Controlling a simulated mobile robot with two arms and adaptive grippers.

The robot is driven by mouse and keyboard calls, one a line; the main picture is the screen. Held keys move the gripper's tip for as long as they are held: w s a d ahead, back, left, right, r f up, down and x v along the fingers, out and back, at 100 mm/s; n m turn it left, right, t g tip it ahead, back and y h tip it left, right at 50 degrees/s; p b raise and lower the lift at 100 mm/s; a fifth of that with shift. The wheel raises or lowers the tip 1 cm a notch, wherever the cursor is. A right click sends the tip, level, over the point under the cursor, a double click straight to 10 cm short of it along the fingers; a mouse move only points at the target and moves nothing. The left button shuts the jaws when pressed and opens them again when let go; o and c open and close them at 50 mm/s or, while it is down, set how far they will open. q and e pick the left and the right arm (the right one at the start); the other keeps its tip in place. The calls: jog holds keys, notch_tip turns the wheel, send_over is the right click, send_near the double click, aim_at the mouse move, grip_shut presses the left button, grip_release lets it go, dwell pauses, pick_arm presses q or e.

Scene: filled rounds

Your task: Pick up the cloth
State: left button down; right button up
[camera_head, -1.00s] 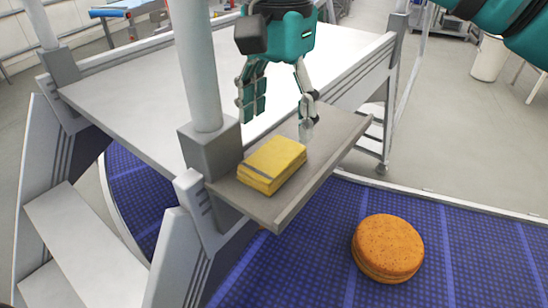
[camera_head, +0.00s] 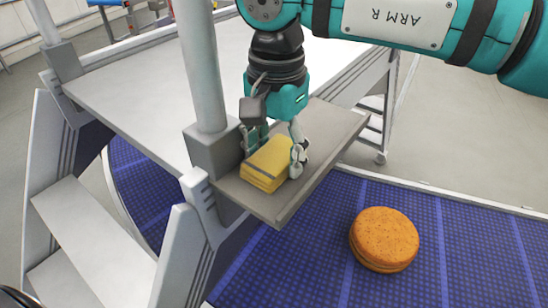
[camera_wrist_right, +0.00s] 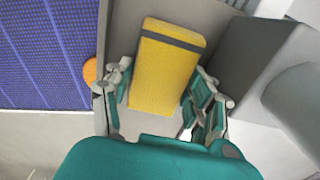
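The cloth (camera_head: 266,166) is a folded yellow stack with a grey band, lying on a grey ledge (camera_head: 270,210) beside a white post. My right gripper (camera_head: 273,158) is down at the cloth, with one finger on each side of it. In the right wrist view the cloth (camera_wrist_right: 166,68) lies between the spread fingers of the gripper (camera_wrist_right: 162,98), with a gap visible at least on the right side. The fingers look open. The far finger is partly hidden behind the cloth in the head view. My left gripper is not in view.
A white post (camera_head: 202,70) with a grey foot stands close to the left of the cloth. A white platform (camera_head: 140,90) lies behind. A round orange-brown cushion-like thing (camera_head: 385,237) rests on the blue floor mat (camera_head: 460,250) at the right.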

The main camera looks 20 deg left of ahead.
aim_at(271, 158)
jog(key=c, duration=0.5)
jog(key=shift+o, duration=0.2)
jog(key=shift+r, duration=0.15)
jog(key=shift+r+b, duration=0.6)
jog(key=shift+b, duration=0.05)
jog(key=shift+s+a+r+b, duration=0.15)
jog(key=shift+s+r+b, duration=0.4)
jog(key=shift+r+b, duration=0.3)
jog(key=s+a+r+b, duration=0.1)
jog(key=s+a+b, duration=0.1)
jog(key=s, duration=0.5)
jog(key=s+a+r+b, duration=0.1)
jog(key=s+a+b, duration=0.1)
jog(key=s, duration=0.5)
jog(key=shift+a+b, duration=0.15)
jog(key=shift+b, duration=0.4)
jog(key=shift+s, duration=0.1)
